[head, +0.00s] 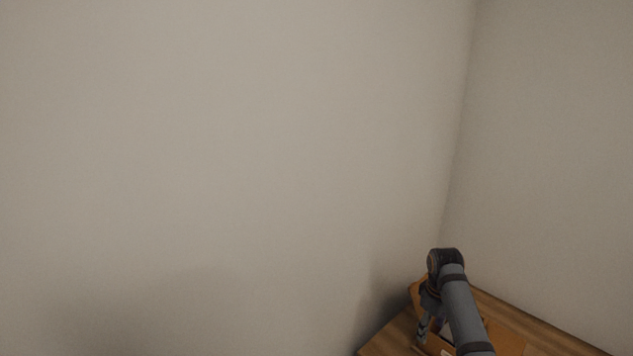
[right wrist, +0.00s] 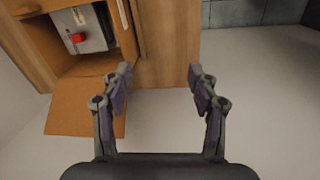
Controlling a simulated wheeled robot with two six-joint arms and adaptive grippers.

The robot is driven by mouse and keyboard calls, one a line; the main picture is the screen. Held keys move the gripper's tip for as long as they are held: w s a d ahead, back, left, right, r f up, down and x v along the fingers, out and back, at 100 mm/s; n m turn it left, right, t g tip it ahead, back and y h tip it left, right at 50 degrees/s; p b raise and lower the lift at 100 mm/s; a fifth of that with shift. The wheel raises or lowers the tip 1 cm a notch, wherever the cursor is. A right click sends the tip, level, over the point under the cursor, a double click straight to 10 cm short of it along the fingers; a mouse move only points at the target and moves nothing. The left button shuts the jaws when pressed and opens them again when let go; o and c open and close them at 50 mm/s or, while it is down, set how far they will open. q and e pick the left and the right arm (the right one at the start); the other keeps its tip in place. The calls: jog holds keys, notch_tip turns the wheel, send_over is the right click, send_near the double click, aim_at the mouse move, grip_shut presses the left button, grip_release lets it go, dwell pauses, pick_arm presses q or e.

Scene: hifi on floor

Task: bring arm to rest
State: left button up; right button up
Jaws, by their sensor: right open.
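My right arm reaches in at the lower right of the head view, with its gripper (head: 423,325) pointing down beside an open cardboard box (head: 508,342). In the right wrist view the right gripper (right wrist: 160,80) is open, with nothing between its fingers. The box (right wrist: 85,110) lies to the left of the fingers there, with a flap folded out. The left finger overlaps the box in the picture; whether they touch I cannot tell. My left gripper is not in view.
The box stands on a wooden surface (right wrist: 165,50). A grey device with a red part (right wrist: 78,38) sits inside the box. Plain pale walls (head: 250,150) meet in a corner (head: 460,130) behind the wooden surface. Grey tiles (right wrist: 250,12) show at the upper right of the wrist view.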

jog(key=s+a+f+m+t, duration=0.1)
jog(key=s+f, duration=0.4)
jog(key=s, duration=0.2)
jog(key=s+a+f+m, duration=0.1)
jog(key=s+a+f, duration=0.1)
jog(key=s+f, duration=0.35)
jog(key=s+a+r+m+t, duration=0.1)
jog(key=s+a+r+m, duration=0.1)
jog(key=s, duration=0.7)
jog(key=s+a+r+m+t, duration=0.1)
jog(key=s+r, duration=0.2)
jog(key=s, duration=0.7)
notch_tip(320, 180, down, 28)
jog(key=s+d+g+b, duration=0.1)
jog(key=s+d, duration=0.1)
jog(key=d, duration=0.1)
pick_arm(q)
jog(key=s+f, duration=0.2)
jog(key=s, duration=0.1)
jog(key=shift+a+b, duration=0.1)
jog(key=shift+b, duration=0.25)
pick_arm(e)
jog(key=s+f+m+g, duration=0.1)
jog(key=s+f, duration=1.5)
jog(key=s, duration=0.2)
jog(key=shift+s+d+f, duration=0.3)
jog(key=shift+s, duration=0.05)
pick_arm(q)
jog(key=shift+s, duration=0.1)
